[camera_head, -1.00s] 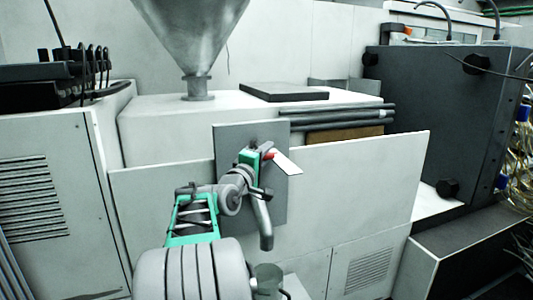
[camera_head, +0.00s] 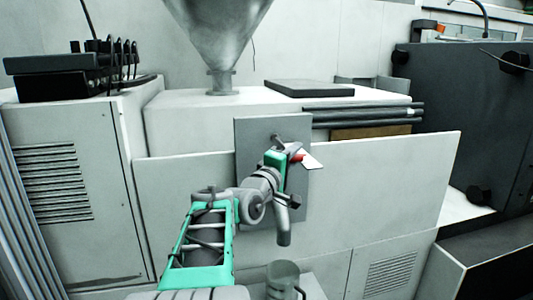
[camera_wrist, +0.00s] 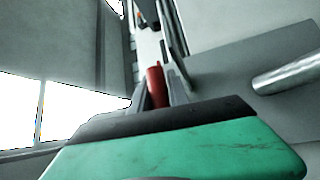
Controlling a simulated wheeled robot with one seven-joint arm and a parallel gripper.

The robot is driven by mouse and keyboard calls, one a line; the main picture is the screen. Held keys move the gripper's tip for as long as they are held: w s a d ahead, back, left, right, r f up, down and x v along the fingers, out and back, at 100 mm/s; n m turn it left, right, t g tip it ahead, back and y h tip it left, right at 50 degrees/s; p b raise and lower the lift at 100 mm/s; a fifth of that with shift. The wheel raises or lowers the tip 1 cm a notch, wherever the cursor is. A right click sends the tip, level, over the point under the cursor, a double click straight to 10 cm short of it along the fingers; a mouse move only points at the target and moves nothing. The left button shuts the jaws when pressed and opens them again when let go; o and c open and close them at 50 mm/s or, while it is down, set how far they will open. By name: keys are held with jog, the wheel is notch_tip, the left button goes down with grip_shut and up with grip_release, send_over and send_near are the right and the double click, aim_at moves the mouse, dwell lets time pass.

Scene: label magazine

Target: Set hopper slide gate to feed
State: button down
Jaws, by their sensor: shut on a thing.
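A grey panel (camera_head: 247,140) is fixed to the front of the pale machine below the metal hopper (camera_head: 215,30). My gripper (camera_head: 293,157) is in front of this panel, at its upper right. It is shut on a small red handle (camera_head: 298,157), which also shows between the grey fingers in the wrist view (camera_wrist: 156,86). A white flat piece (camera_head: 313,161) sticks out to the right beside the red handle. My wrist hides part of the panel, and the handle's mounting is hidden. I cannot tell the gate's setting.
A short metal peg (camera_head: 278,138) stands out from the panel above my gripper. A dark box (camera_head: 460,120) stands at the right, a grey cabinet (camera_head: 60,190) at the left.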

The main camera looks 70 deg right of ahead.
jog(key=shift+s+a, duration=0.2)
jog(key=shift+s, duration=0.05)
jog(key=c, duration=1.6)
grip_release()
jog(key=shift+s+a+r, duration=0.1)
jog(key=shift+a+r, duration=0.05)
jog(key=shift+a, duration=0.05)
jog(key=shift+o, duration=0.2)
jog(key=shift+d, duration=0.1)
jog(key=shift+w+a+f, duration=0.2)
jog(key=shift+w+a, duration=0.05)
jog(key=shift+a, duration=0.05)
jog(key=r+b+v, duration=0.1)
jog(key=v, duration=0.6)
jog(key=shift+f+b, duration=0.35)
jog(key=shift+f, duration=0.1)
jog(key=shift+a, duration=0.1)
